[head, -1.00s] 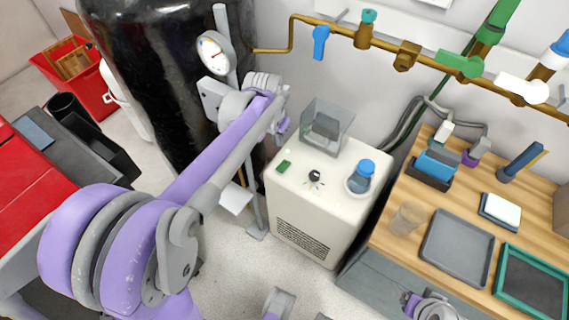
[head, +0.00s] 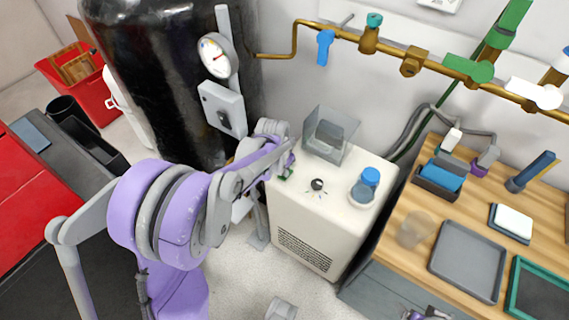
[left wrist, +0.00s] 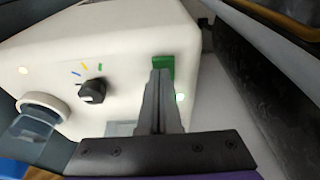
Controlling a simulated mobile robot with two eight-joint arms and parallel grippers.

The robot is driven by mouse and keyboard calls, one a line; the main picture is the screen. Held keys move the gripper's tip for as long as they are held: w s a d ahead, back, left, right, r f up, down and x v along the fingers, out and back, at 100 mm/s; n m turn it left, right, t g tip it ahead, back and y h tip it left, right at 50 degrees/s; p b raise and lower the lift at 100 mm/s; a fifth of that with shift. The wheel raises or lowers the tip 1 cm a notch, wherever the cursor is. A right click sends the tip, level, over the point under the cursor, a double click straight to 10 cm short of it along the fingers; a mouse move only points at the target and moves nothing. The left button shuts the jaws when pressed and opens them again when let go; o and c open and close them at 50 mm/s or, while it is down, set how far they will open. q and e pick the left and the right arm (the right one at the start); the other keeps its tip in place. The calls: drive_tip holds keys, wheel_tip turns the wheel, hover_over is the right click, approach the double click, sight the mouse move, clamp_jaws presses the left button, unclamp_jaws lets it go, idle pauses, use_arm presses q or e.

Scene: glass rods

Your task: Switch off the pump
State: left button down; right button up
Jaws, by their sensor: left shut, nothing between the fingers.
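The white cabinet (head: 318,232), which I take for the pump, stands on the floor against the wall. Its top has a black knob (head: 317,184), also in the left wrist view (left wrist: 92,91), with coloured marks around it. A green switch (left wrist: 162,66) sits near the top's edge, with a small pale lit lamp (left wrist: 180,97) beside it. My left gripper (head: 287,160) is shut and empty at the switch. In the left wrist view its fingertips (left wrist: 160,74) overlap the switch's lower part; I cannot tell whether they touch.
A clear box (head: 330,132) and a blue-capped bottle (head: 365,187) stand on the cabinet. A black cylinder (head: 165,80), a gauge (head: 216,55) and a grey box (head: 221,104) are behind my left arm. A wooden bench (head: 412,204) stands at right, brass pipes (head: 411,65) above.

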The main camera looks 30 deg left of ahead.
use_arm(q)
drive_tip(key=shift+f, duration=0.25)
drive_tip(key=shift+s+f+t+b, duration=0.25)
drive_tip(key=shift+f+t+b, duration=0.1)
drive_tip(key=shift+f+t, duration=0.1)
drive_tip(key=shift+r, duration=0.15)
drive_tip(key=shift+w, duration=0.1)
drive_tip(key=shift+w, duration=0.1)
drive_tip(key=shift+w+r, duration=0.3)
drive_tip(key=shift+w, duration=0.35)
drive_tip(key=shift+r+p, duration=0.1)
drive_tip(key=shift+p, duration=0.25)
